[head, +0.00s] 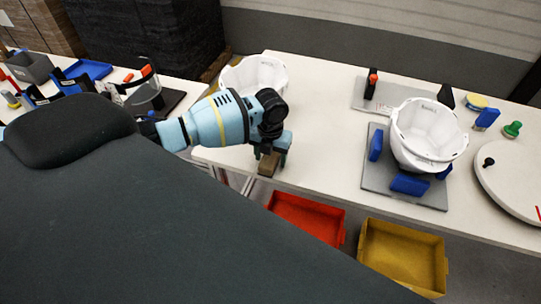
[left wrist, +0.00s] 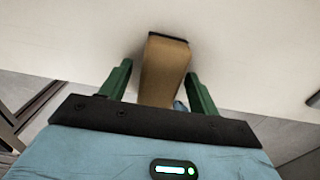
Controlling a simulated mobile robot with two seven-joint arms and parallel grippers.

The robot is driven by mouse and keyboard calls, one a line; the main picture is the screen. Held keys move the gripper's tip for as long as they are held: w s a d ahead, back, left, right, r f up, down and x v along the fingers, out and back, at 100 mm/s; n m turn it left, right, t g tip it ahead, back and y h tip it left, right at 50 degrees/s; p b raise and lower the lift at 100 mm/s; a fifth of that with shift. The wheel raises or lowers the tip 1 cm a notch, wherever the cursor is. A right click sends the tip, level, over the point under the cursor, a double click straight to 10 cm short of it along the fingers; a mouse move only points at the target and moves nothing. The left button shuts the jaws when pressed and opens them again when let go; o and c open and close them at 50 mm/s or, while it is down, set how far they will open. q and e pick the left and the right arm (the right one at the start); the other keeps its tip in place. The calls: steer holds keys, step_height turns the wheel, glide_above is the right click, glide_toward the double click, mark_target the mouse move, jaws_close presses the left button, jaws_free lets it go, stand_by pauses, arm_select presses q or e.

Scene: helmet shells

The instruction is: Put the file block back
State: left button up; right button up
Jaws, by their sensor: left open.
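The file block, a brown block with a dark edge, sits at the front edge of the white table in the head view (head: 267,165). It also shows in the left wrist view (left wrist: 163,72), standing between the two green fingers. My left gripper (head: 271,152) is open around the block, with a visible gap at the left finger. In the left wrist view the left gripper (left wrist: 160,75) has one finger on each side of the block. Whether the right finger touches it I cannot tell. My right gripper is not in view.
A white helmet shell (head: 255,72) stands behind my left gripper. Another shell (head: 425,130) sits on a grey plate (head: 385,185) with blue blocks. A red bin (head: 305,217) and a yellow bin (head: 400,255) are below the table edge. A round white disc (head: 510,175) lies at right.

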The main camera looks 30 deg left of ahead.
arm_select(q)
step_height(320, 180, up, 12)
steer(key=s+d+f+n+t+h, duration=0.3)
steer(key=s+d+f+n, duration=0.1)
steer(key=d+f+n, duration=0.35)
steer(key=s+d+f+n+t+h, duration=0.2)
steer(key=s+d+f+n, duration=0.35)
steer(key=d, duration=0.35)
steer(key=s+a+f+n+t+y, duration=0.1)
steer(key=s+a+f+n+t, duration=0.1)
steer(key=s+f+n, duration=0.3)
steer(key=s+a+f+n+t+y, duration=0.2)
steer(key=s+a+f+n, duration=0.3)
steer(key=s+n, duration=0.8)
steer(key=shift+s+a, duration=0.15)
steer(key=shift+s, duration=0.35)
